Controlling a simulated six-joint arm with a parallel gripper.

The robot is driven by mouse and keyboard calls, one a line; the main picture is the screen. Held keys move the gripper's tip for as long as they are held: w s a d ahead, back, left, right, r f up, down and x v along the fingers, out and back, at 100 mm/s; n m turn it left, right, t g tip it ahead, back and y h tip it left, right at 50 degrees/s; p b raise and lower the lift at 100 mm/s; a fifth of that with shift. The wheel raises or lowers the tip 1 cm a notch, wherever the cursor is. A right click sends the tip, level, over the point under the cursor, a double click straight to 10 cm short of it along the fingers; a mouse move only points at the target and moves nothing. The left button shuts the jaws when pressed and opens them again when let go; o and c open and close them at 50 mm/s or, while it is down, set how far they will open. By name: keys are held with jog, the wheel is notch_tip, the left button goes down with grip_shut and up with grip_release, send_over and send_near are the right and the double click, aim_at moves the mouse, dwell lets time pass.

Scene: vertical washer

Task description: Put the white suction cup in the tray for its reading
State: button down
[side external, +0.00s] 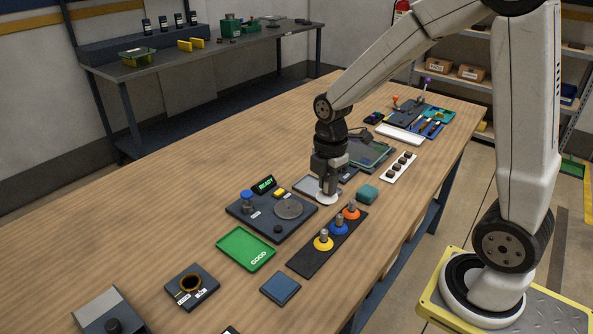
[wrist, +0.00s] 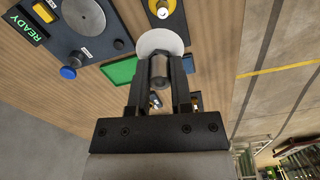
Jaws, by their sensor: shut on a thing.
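My gripper (side external: 328,185) is shut on the white suction cup (side external: 328,199), which hangs with its disc downward. In the wrist view the cup's white disc (wrist: 160,42) shows beyond the fingertips (wrist: 160,75). I cannot tell the height of the cup above the table. The tester (side external: 272,217) is left of the cup, with a green READY display (side external: 263,185), a round grey plate (side external: 289,208) and a blue knob (side external: 247,197). The green tray (side external: 245,249) marked GOOD lies in front of the tester and looks empty; part of it shows in the wrist view (wrist: 120,72).
A black rack (side external: 310,258) holds yellow, blue and orange suction cups, close right of the tester. A teal block (side external: 367,194) is right of my gripper. A blue pad (side external: 280,288) and a dark ring fixture (side external: 192,286) are in front.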

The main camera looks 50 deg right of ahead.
jog(key=a+f, duration=0.1)
jog(key=a, duration=1)
jog(key=shift+a+f, duration=0.25)
jog(key=shift+a, duration=0.15)
jog(key=shift+w+a+f, duration=0.3)
jog(key=shift+w+f, duration=1.25)
jog(key=shift+w, duration=0.65)
jog(key=shift+w+a+f, duration=0.3)
jog(key=shift+w+f, duration=1.25)
jog(key=shift+w, duration=0.65)
jog(key=shift+w+a+f, duration=0.3)
jog(key=shift+w+f, duration=1.25)
jog(key=shift+w, duration=0.65)
jog(key=shift+w+f, duration=0.25)
jog(key=shift+f, duration=1.6)
jog(key=shift+f, duration=0.1)
